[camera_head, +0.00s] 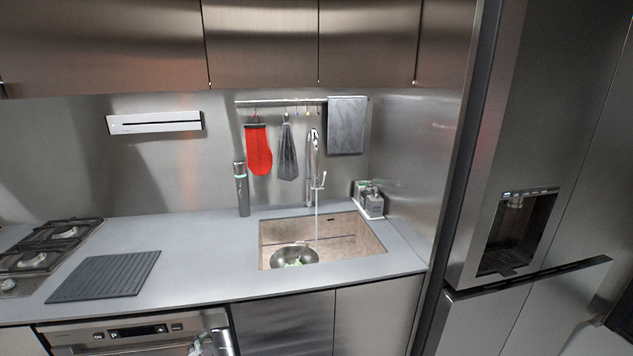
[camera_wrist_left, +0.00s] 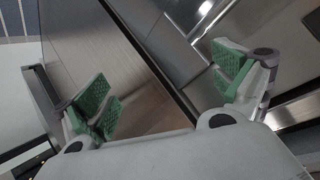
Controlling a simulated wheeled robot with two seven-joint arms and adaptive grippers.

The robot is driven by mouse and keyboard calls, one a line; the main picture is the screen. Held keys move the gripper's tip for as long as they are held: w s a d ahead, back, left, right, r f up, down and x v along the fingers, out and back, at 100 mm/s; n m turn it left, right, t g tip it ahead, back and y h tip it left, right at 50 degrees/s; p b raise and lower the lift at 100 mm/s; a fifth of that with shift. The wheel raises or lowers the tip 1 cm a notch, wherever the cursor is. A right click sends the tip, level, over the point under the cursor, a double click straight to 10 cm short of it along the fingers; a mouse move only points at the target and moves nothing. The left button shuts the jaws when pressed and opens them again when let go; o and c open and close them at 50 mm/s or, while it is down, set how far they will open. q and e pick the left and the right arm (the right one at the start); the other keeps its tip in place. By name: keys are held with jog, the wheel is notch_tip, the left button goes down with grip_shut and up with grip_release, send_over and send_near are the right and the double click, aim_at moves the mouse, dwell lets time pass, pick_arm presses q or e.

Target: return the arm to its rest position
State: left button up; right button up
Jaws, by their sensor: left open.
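My left gripper shows in the left wrist view (camera_wrist_left: 163,88), with its two green-padded fingers spread wide apart and nothing between them. Behind the fingers are flat metallic panels and a dark seam, seen at a tilt. In the head view, a small pale and green part at the bottom edge, in front of the oven, looks like the tip of my left gripper (camera_head: 205,344); most of the arm is out of frame. My right gripper is in neither view.
A grey counter (camera_head: 200,250) holds a sink (camera_head: 345,237) with running water and a metal bowl (camera_head: 294,256). A dark ribbed mat (camera_head: 104,276) and a gas hob (camera_head: 45,244) are at left, with an oven (camera_head: 130,334) below. A fridge (camera_head: 535,180) stands at right.

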pick_arm(q)
jog(key=s+a+f+n+g+y, duration=0.1)
jog(key=s+a+f, duration=0.35)
jog(key=f, duration=0.45)
jog(key=s+a+f+n+g+y, duration=0.1)
jog(key=s+a+f+g, duration=0.1)
jog(key=s+a+f, duration=0.35)
jog(key=s+f+g, duration=0.3)
jog(key=s+f, duration=1.1)
jog(key=s+d+f+n+g, duration=0.1)
jog(key=s+d+f, duration=0.2)
jog(key=s, duration=0.7)
jog(key=s+d+f+n+g, duration=0.1)
jog(key=s+d+f, duration=0.3)
jog(key=s+d, duration=0.4)
jog(key=s+d+f+g, duration=0.2)
jog(key=s+d, duration=0.3)
jog(key=s, duration=0.8)
jog(key=shift+d+f+n+h, duration=0.3)
jog(key=shift+f+n, duration=0.1)
jog(key=shift+f, duration=0.35)
